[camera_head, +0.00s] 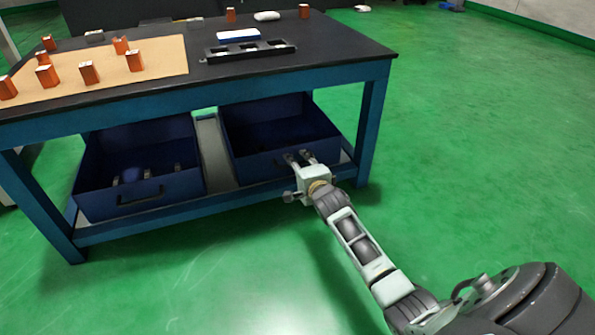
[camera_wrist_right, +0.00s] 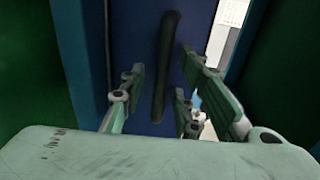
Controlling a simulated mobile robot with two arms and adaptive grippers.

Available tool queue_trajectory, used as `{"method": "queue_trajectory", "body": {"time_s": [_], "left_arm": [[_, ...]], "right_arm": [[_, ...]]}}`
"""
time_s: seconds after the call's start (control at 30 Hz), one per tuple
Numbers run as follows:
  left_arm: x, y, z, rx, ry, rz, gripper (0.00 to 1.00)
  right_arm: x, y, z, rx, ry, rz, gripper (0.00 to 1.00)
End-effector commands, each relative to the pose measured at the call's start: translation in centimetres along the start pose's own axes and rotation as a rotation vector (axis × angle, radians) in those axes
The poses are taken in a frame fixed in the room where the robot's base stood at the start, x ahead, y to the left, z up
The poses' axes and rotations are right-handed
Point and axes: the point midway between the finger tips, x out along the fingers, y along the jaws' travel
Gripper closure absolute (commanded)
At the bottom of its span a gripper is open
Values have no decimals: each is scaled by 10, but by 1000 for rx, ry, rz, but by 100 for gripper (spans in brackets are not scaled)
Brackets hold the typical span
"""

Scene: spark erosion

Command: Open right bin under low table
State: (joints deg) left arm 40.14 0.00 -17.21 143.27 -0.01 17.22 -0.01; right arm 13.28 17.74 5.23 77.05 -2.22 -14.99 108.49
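The low table (camera_head: 345,75) is blue-framed with a dark top. The right bin (camera_head: 255,168), dark blue, sits on its lower shelf; its open top shows a dark interior. My right gripper (camera_head: 300,157) is at the bin's front wall. In the right wrist view the bin's dark handle (camera_wrist_right: 167,70) stands between the spread fingers of the right gripper (camera_wrist_right: 160,85), which look open with gaps to it. In the head view the gripper hides most of this handle. My left gripper is in neither view.
The left bin (camera_head: 90,203) beside it has a front handle (camera_head: 140,195) and holds a few small items. Several orange blocks stand on a tan mat (camera_head: 165,60) on the tabletop, near a black tray (camera_head: 222,53). The green floor in front is clear.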

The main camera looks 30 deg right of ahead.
Motion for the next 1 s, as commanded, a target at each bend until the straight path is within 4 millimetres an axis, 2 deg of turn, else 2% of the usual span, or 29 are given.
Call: {"method": "queue_trajectory", "body": {"time_s": [0.37, 0.7, 1.0], "left_arm": [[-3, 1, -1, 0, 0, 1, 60], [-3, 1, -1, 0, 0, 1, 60], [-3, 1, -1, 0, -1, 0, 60]], "right_arm": [[3, 0, 0, -1, 0, 0, 71], [3, 0, 0, -1, 0, 1, 100], [3, 0, 0, -1, 0, 1, 100]]}}
